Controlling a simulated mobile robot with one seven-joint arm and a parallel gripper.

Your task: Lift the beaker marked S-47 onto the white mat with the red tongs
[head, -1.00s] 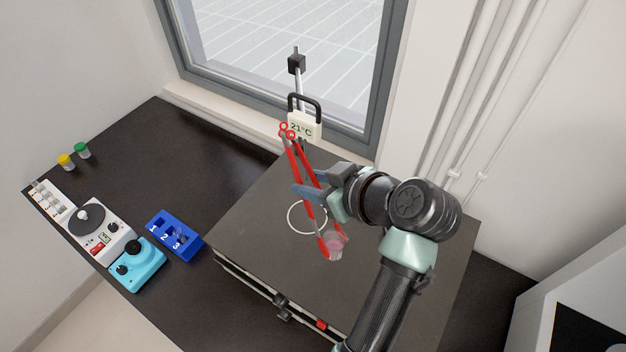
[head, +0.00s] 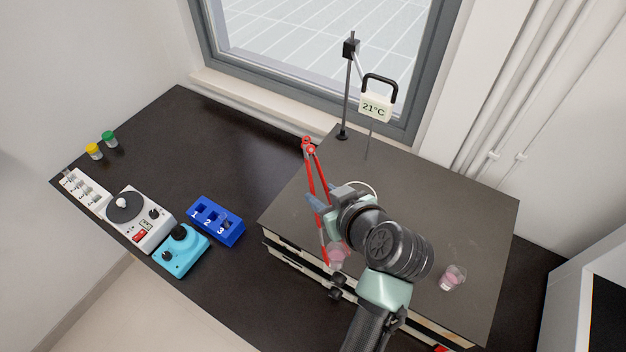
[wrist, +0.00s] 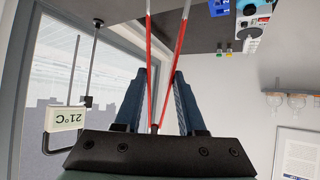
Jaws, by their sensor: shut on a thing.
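My gripper (head: 318,204) is shut on the red tongs (head: 312,172), and its blue fingers sit on both sides of the handles in the wrist view (wrist: 157,88). The tongs slant down to a small beaker of pink liquid (head: 338,257) at their lower tips, near the platform's front edge. It appears held there, but the grip is partly hidden and its marking is unreadable. A second beaker with pink liquid (head: 454,277) and a pale label stands on the dark platform at right; its label is too small to read. I cannot make out a white mat.
The dark raised platform (head: 430,195) carries a white ring, partly behind my arm, and a stand (head: 347,90). A 21°C display (head: 375,105) is beside the stand. A blue numbered rack (head: 216,221), turquoise device (head: 180,250) and white device (head: 140,218) stand left.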

